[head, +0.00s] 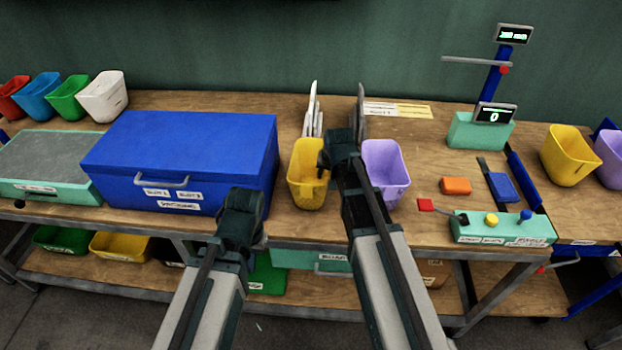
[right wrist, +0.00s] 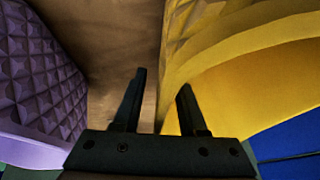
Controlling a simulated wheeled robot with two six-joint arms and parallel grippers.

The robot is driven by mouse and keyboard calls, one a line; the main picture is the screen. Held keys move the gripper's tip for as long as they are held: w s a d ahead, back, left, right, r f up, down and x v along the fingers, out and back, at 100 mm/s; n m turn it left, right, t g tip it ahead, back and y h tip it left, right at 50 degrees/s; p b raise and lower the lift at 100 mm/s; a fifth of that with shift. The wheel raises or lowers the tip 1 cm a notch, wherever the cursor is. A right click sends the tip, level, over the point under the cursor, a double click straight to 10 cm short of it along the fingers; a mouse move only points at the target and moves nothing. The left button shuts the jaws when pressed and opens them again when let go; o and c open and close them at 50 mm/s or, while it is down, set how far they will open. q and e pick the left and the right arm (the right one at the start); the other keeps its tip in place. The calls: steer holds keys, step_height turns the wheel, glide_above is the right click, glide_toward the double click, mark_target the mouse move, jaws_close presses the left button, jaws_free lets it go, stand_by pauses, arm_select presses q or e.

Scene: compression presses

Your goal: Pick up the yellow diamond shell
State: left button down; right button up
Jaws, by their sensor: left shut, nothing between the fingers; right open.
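A yellow shell (head: 302,192), shaped like an open bin, stands on the bench right of the blue box. In the right wrist view the yellow shell (right wrist: 225,55) shows raised diamond facets and a smooth rim band. My right gripper (head: 338,150) is open at the right side of this shell. In the right wrist view my right gripper (right wrist: 160,100) has one finger overlapping the yellow wall and one over bare bench; contact cannot be told. My left gripper (head: 240,210) is shut and empty in front of the blue box. A second yellow shell (head: 567,158) stands far right.
A purple shell (head: 387,165) stands close right of my right gripper; its diamond facets show in the right wrist view (right wrist: 40,85). The blue box (head: 190,140) is at left. Upright pale pieces (head: 312,115) stand behind. A teal button panel (head: 502,228) is at front right.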

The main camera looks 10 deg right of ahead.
jaws_close()
stand_by(1.5)
